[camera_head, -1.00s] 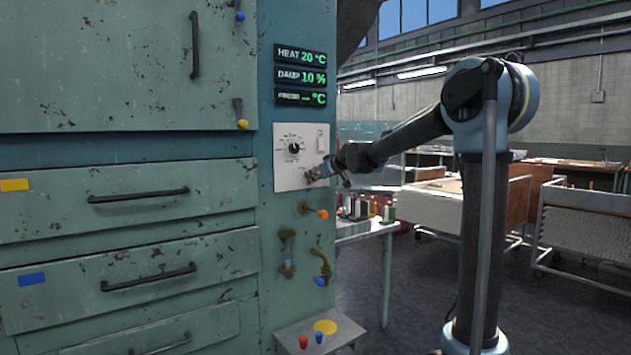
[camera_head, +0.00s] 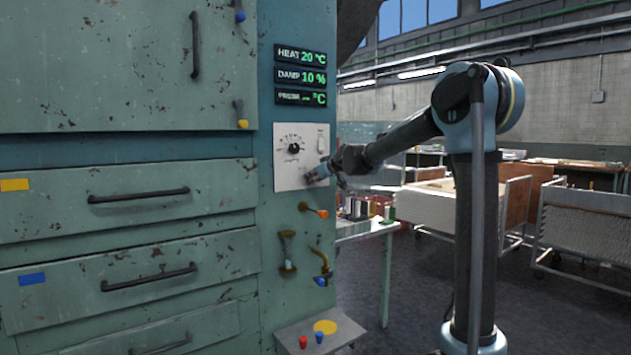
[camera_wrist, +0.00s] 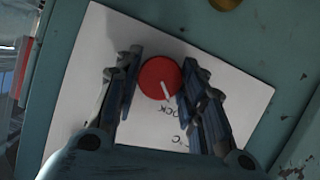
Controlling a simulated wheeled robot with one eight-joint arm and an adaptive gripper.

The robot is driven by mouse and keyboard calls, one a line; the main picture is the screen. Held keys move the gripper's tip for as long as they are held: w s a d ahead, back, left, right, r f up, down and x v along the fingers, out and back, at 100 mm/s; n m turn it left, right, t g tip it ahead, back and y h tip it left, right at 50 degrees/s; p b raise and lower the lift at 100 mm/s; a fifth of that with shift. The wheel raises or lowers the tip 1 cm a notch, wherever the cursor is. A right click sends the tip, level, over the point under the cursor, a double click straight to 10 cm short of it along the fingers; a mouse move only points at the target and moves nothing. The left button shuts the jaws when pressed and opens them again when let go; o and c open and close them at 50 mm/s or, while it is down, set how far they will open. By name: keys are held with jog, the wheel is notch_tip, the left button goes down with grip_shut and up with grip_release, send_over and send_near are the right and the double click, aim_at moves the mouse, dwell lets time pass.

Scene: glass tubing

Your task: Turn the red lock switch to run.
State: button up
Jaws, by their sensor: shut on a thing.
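The red lock switch (camera_wrist: 158,78) is a round red knob with a white pointer line, seen in the wrist view on a white panel (camera_wrist: 85,110). The pointer slants down and slightly right, near partly hidden lettering that reads "OCK". My gripper (camera_wrist: 162,66) has its two dark fingers on either side of the knob and is shut on it. In the head view my gripper (camera_head: 314,176) is at the lower right of the white panel (camera_head: 290,180) and hides the red switch.
A black dial (camera_head: 293,148) sits above my gripper on the panel, below green displays (camera_head: 301,77). An orange-tipped lever (camera_head: 313,210) and brass valves stick out below. Drawers with handles are on the left. A side table (camera_head: 360,230) stands to the right.

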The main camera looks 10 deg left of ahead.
jog(key=m+g+y, duration=0.1)
jog(key=m, duration=0.2)
jog(key=m+g+y, duration=0.1)
jog(key=m+y, duration=0.1)
jog(key=m, duration=0.1)
jog(key=m+g+y, duration=0.1)
jog(key=m+y, duration=0.1)
jog(key=m, duration=0.1)
jog(key=shift+w+d+f, duration=0.15)
jog(key=shift+w+d, duration=0.15)
jog(key=shift+w, duration=0.05)
jog(key=shift+f+m+y, duration=0.1)
jog(key=shift+m+y, duration=0.8)
jog(key=shift+m, duration=1.1)
jog(key=o, duration=1.1)
jog(key=shift+d+f, duration=0.1)
